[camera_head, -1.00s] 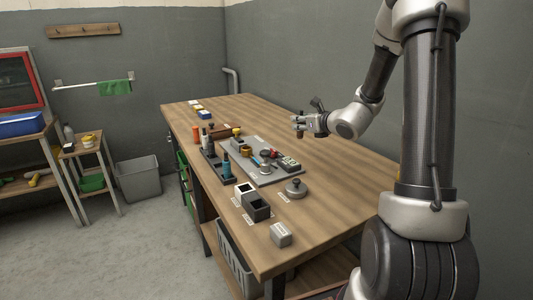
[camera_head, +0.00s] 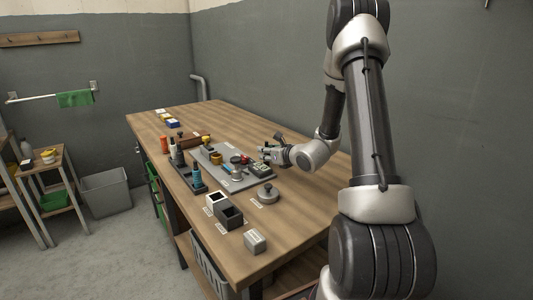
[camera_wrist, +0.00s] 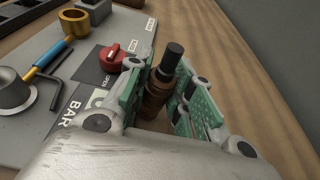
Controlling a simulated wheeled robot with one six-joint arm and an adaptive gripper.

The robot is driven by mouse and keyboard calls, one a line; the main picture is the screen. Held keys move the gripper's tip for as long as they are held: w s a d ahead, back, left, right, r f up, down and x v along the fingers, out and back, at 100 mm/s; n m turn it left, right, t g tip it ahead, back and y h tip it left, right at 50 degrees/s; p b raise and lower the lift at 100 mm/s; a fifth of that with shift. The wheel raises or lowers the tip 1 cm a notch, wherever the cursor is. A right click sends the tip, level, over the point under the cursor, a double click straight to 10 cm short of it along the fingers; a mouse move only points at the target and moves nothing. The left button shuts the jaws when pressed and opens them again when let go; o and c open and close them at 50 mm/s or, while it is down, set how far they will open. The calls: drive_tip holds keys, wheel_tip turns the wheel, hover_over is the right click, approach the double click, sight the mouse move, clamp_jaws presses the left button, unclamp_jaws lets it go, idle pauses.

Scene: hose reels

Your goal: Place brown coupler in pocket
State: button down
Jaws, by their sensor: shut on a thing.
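My gripper (camera_head: 264,149) is over the right side of the grey board (camera_head: 222,180). In the wrist view its green-padded fingers (camera_wrist: 163,78) are closed around a brown cylinder with a black top, the brown coupler (camera_wrist: 154,99). The coupler's lower end is hidden by my gripper, so I cannot tell whether it touches anything. I cannot tell which opening is the pocket.
In the wrist view, a red knob (camera_wrist: 112,56), a brass ring (camera_wrist: 74,22) and a grey metal cone (camera_wrist: 13,91) lie on the board beside my gripper. White (camera_head: 215,201) and black (camera_head: 230,216) open boxes stand in front.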

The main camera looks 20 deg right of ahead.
drive_tip(key=shift+f, duration=0.1)
drive_tip(key=c, duration=1.3)
unclamp_jaws()
drive_tip(key=shift+o, duration=0.2)
